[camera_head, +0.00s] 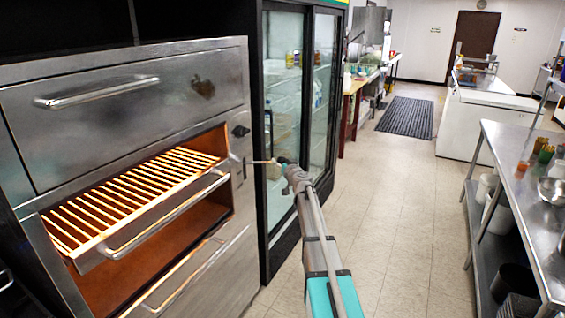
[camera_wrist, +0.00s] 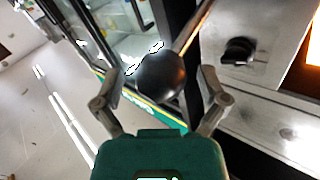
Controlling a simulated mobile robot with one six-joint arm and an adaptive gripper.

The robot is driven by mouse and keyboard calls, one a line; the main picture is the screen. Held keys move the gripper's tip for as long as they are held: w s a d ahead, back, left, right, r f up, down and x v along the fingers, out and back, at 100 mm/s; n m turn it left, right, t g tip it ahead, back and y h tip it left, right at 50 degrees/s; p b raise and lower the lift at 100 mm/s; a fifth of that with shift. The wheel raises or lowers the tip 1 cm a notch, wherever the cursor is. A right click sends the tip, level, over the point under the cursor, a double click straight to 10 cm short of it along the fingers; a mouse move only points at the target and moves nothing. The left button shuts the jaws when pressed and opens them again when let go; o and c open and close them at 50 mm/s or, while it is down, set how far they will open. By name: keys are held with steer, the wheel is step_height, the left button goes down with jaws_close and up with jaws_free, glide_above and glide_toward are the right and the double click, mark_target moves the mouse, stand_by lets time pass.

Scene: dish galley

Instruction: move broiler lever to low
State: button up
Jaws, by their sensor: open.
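The broiler (camera_head: 130,90) is the steel unit at the left in the head view, with a glowing grate in its open middle bay. Its lever (camera_head: 258,161) sticks out from the right side of the front as a thin rod. In the wrist view the lever (camera_wrist: 192,30) ends in a round dark ball knob (camera_wrist: 160,75). My gripper (camera_head: 283,163) is at the outer end of the lever. In the wrist view my gripper (camera_wrist: 160,98) is open, with one finger on each side of the ball; contact cannot be told. Any setting marks cannot be read.
A small black dial (camera_wrist: 238,50) sits on the broiler panel beside the lever. A glass-door fridge (camera_head: 290,110) stands close behind my gripper. A steel table (camera_head: 530,190) is at the right. The tiled floor (camera_head: 400,200) between is clear.

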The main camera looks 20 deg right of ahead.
steer(key=shift+w, duration=0.15)
jaws_close()
stand_by(0.4)
steer(key=shift+f, duration=0.2)
steer(key=shift+s+d+f+b, duration=0.15)
steer(key=shift+s+f+b, duration=0.1)
steer(key=shift+f+b, duration=0.7)
step_height(320, 180, down, 14)
steer(key=b, duration=1.5)
steer(key=shift+w+f, duration=0.15)
steer(key=shift+f, duration=0.1)
